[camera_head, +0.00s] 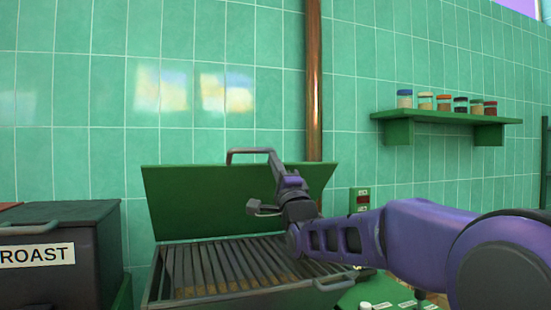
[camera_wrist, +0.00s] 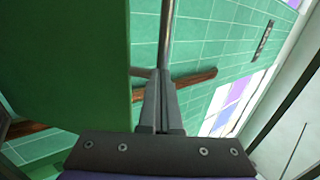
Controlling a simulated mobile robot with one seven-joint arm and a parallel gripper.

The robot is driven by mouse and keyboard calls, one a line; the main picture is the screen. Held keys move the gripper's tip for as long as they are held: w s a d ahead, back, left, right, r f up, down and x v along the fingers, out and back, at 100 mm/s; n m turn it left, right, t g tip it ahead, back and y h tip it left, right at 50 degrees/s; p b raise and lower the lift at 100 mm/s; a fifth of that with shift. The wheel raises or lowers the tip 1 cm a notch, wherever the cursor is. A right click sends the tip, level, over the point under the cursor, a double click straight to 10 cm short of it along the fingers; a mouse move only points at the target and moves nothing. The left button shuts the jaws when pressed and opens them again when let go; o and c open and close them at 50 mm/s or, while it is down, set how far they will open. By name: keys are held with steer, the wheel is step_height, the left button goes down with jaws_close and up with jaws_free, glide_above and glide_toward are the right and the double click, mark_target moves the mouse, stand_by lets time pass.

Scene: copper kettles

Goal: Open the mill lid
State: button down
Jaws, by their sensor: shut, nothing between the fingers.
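The mill lid is a green panel (camera_head: 215,200) that stands raised, tilted back at the rear of a box with a slatted top (camera_head: 215,268). Its grey bar handle (camera_head: 245,150) is at the lid's top edge. My gripper (camera_head: 272,158) is by the right end of this handle, in front of the lid's upper part. In the wrist view, my gripper (camera_wrist: 161,78) is shut with its fingers together. The handle bar (camera_wrist: 167,35) runs on from the fingertips, and I cannot tell whether they touch. The green lid (camera_wrist: 65,65) fills the left side.
A dark box labelled ROAST (camera_head: 70,265) stands at the left. A copper pipe (camera_head: 313,90) runs up the tiled wall behind the lid. A green shelf (camera_head: 440,119) with several jars is at the right. The wall space above the lid is clear.

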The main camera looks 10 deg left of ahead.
steer(key=shift+w+a+r, duration=0.2)
steer(key=shift+w+r, duration=0.05)
steer(key=shift+w, duration=0.05)
